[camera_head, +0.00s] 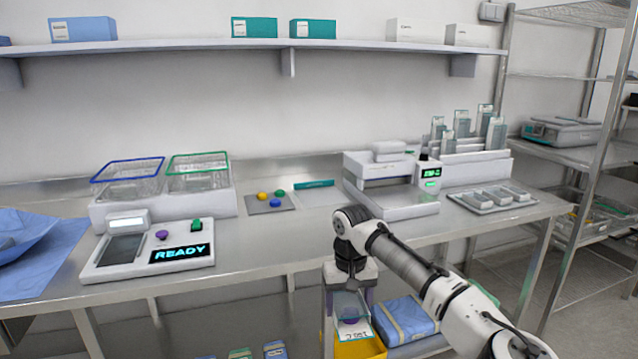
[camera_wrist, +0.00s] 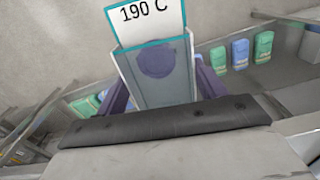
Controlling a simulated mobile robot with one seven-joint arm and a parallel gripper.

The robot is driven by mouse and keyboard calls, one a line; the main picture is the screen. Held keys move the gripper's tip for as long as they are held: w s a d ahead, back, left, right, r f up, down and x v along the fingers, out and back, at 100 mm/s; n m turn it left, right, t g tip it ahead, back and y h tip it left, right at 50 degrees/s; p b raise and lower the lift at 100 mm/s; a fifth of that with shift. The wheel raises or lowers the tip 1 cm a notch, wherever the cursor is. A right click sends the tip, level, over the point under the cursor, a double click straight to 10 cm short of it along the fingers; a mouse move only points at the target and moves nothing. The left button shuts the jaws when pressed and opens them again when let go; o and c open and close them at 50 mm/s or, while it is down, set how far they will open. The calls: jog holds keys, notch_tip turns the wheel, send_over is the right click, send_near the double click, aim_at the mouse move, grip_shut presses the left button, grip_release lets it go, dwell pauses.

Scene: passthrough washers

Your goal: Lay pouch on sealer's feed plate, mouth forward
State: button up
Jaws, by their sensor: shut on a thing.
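A clear, teal-edged pouch (camera_head: 346,303) hangs below my gripper (camera_head: 351,294), in front of the bench's front edge. In the wrist view the pouch (camera_wrist: 150,88) lies between the purple fingers of my gripper (camera_wrist: 160,88), which is shut on it. A round purplish shape shows in it. A white card (camera_wrist: 148,22) marked "190 C" shows at its far end; I cannot tell which end is the mouth. The white sealer (camera_head: 365,168) stands on the bench with a lit green display. Its grey feed plate (camera_head: 408,204) is in front and looks bare.
A metal tray (camera_head: 507,206) of small containers sits right of the sealer. A console reading READY (camera_head: 150,250) and two wire baskets (camera_head: 128,180) stand left. A yellow bin (camera_head: 362,347) and blue bundle (camera_head: 404,320) are below. Bench (camera_head: 285,245) left of the sealer's front is clear.

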jog(key=s+d+f+m, duration=0.1)
jog(key=s+f, duration=0.1)
jog(key=f, duration=0.5)
jog(key=s+d+f, duration=0.1)
jog(key=d+f, duration=0.1)
jog(key=f, duration=0.6)
jog(key=s+a+f, duration=0.3)
jog(key=s+f, duration=0.1)
jog(key=f, duration=0.3)
jog(key=s+a+f, duration=0.3)
jog(key=s+f, duration=0.1)
jog(key=f, duration=0.4)
jog(key=s+a+f+m, duration=0.1)
jog(key=s+a+f, duration=0.2)
jog(key=f, duration=0.5)
jog(key=shift+s+a, duration=0.3)
jog(key=shift+s, duration=0.45)
jog(key=shift+f, duration=0.1)
